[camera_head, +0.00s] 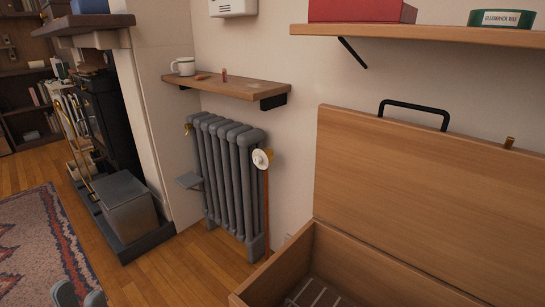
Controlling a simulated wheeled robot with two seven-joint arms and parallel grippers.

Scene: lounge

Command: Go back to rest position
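My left gripper (80,296) shows only as two rounded grey parts at the bottom left edge of the head view, in front of the rug. The rest of it is cut off by the frame, so its opening cannot be made out. I see nothing held in the part that shows. My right gripper is not in view.
A wooden chest (270,280) with its lid (430,190) raised stands at the right. A grey radiator (228,175) is below a small shelf (235,87) with a white mug (184,66). A metal box (126,205) stands left. Open floor (185,270) lies between.

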